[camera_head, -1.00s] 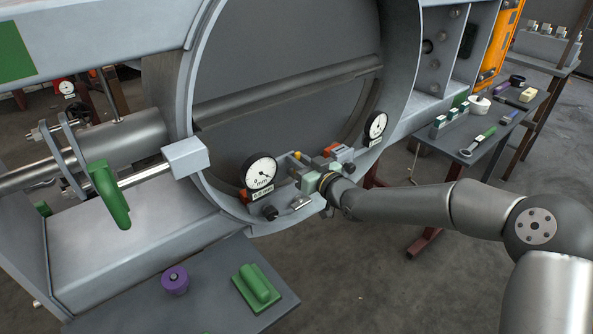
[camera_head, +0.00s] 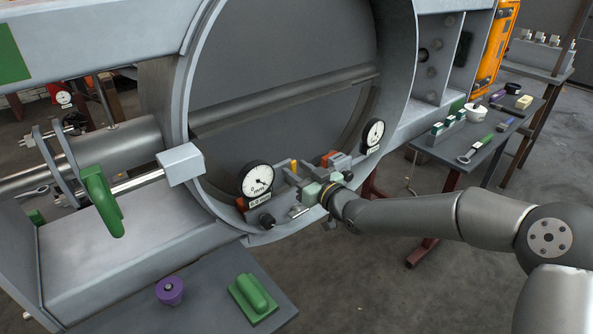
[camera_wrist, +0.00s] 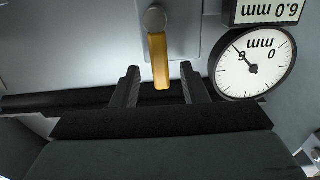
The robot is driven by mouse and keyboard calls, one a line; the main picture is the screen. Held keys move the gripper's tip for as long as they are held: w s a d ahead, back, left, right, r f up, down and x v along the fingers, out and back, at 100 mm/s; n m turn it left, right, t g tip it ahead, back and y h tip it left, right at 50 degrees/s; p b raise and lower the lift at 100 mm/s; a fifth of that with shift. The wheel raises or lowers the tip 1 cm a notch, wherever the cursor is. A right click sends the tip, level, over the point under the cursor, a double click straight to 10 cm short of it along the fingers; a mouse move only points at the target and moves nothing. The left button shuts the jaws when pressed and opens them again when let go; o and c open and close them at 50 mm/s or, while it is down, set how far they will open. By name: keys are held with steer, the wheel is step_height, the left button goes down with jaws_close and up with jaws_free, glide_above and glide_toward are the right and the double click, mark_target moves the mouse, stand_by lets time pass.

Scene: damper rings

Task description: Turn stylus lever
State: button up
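The stylus lever, a yellow-orange bar (camera_wrist: 160,62) on a round grey pivot, shows in the wrist view. It lies between the two dark fingers of my gripper (camera_wrist: 159,86), with a gap on each side, so the gripper is open. In the head view the lever is a small yellow piece (camera_head: 294,166) beside the left dial gauge (camera_head: 257,179). My gripper (camera_head: 316,188) is at the lower rim of the ring, and its fingers are hard to make out there.
A second dial (camera_head: 373,133) stands on the ring's right side. A green handle (camera_head: 103,200) is at left. A low table (camera_head: 205,300) bears a purple knob and a green block.

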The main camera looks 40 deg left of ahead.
steer(key=shift+d, duration=0.25)
steer(key=v, duration=0.6)
stand_by(0.4)
stand_by(0.4)
steer(key=w+d+m+t+h+p, duration=0.1)
steer(key=d+m+h+p, duration=0.45)
steer(key=d, duration=1.05)
steer(key=w+d+m+t+h, duration=0.1)
steer(key=d+m+t+h, duration=0.1)
steer(key=d+h, duration=1.05)
steer(key=s+d+r+m+g+p, duration=0.1)
steer(key=s+d+r+m+g, duration=0.1)
steer(key=s+d, duration=0.5)
steer(key=s+d+r+m+g+p, duration=0.1)
steer(key=s+d+m+p, duration=0.2)
steer(key=d, duration=0.7)
steer(key=s+d+r+m+g, duration=0.2)
steer(key=s+d+g, duration=0.1)
steer(key=s, duration=0.8)
steer(key=shift+s+d+y, duration=0.3)
steer(key=shift+s+d, duration=0.1)
steer(key=shift+d, duration=0.1)
